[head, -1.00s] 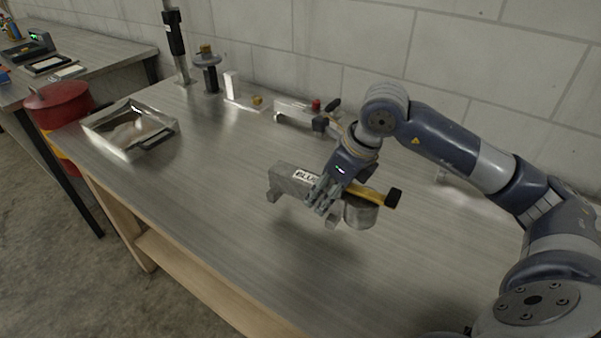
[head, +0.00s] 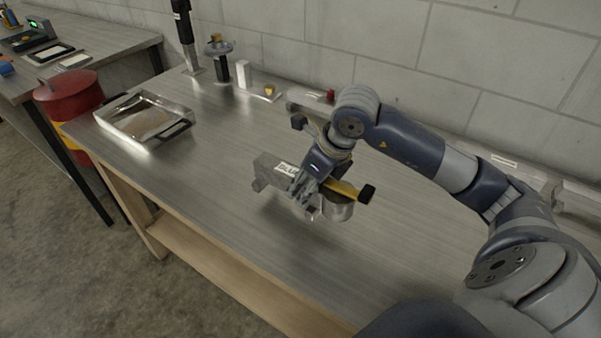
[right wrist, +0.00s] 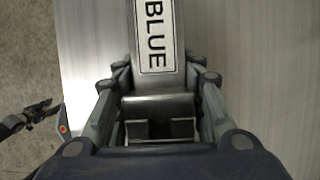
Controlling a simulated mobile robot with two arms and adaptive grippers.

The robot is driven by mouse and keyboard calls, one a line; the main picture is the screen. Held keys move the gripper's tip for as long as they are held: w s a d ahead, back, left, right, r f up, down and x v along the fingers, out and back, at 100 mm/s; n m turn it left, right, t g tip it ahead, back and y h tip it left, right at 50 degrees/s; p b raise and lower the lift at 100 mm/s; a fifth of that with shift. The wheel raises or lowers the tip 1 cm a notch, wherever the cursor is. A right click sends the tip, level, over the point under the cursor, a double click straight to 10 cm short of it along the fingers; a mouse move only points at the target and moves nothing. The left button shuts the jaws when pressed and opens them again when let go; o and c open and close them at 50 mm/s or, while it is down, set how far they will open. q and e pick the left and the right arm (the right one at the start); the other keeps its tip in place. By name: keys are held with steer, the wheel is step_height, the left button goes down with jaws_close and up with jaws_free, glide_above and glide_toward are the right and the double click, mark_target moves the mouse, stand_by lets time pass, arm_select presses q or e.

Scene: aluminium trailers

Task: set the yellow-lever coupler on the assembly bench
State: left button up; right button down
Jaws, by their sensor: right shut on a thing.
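The yellow-lever coupler (head: 270,172) is a grey metal piece with a round cup at its right end and a yellow lever (head: 343,189) with a black tip. My right gripper (head: 303,194) is shut around its middle. The coupler hangs level over the middle of the assembly bench (head: 225,150), with a soft shadow under it; a small gap seems to remain. In the right wrist view the coupler (right wrist: 157,75) lies between the fingers and its label reads BLUE. A dark gripper, seemingly my left (right wrist: 32,117), shows small at that view's left edge; its fingers are unclear.
A metal tray (head: 112,112) stands at the bench's left end. Along the back are a post (head: 187,40), a dark stand (head: 220,72), a white block (head: 243,73) and another metal piece with a red knob (head: 330,95). The front middle is clear. A red bin (head: 68,92) stands left.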

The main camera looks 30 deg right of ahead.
steer(key=w, duration=0.2)
steer(key=w+d, duration=0.1)
steer(key=w+d+p, duration=0.1)
steer(key=w, duration=0.1)
steer(key=shift+w+d+f, duration=0.1)
steer(key=shift+w+f, duration=0.05)
steer(key=shift+w, duration=0.2)
steer(key=shift+f+p, duration=0.6)
steer(key=shift+f, duration=1.2)
arm_select(q)
steer(key=r, duration=0.1)
steer(key=a+r, duration=0.1)
steer(key=shift+r, duration=0.3)
arm_select(e)
steer(key=shift+f, duration=0.15)
steer(key=c, duration=1.1)
jaws_free()
arm_select(q)
steer(key=shift+f, duration=0.15)
arm_select(e)
steer(key=shift+o, duration=0.2)
steer(key=shift+s, duration=0.1)
